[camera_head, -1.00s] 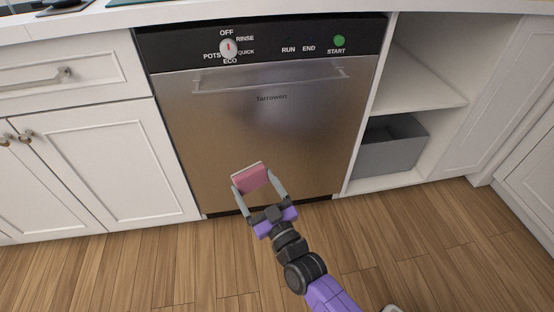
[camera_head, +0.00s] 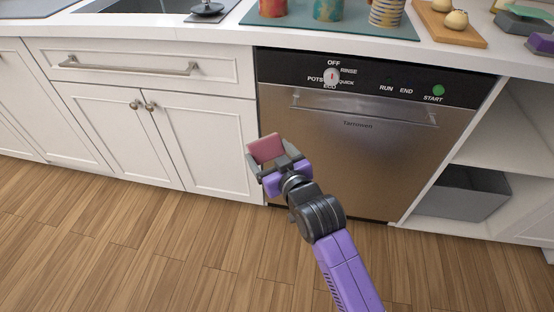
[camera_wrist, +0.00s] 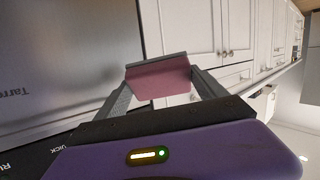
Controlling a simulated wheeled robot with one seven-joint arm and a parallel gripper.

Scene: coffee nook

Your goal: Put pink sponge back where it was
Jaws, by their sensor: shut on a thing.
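The pink sponge (camera_head: 266,149) is held between the two fingers of my gripper (camera_head: 268,160), in front of the left edge of the dishwasher and below the counter. In the wrist view the sponge (camera_wrist: 158,82) sits between the fingertips, pink with a grey layer along its far edge. My gripper (camera_wrist: 160,85) is shut on it. The sponge is clear of the cabinets and floor.
The dishwasher (camera_head: 360,140) is closed. On the counter (camera_head: 230,31) are a sink (camera_head: 150,6), a green mat (camera_head: 345,27) with several cups, and a wooden board (camera_head: 447,24) with buns. A grey bin (camera_head: 465,195) sits in the lower shelf at right. The floor is open.

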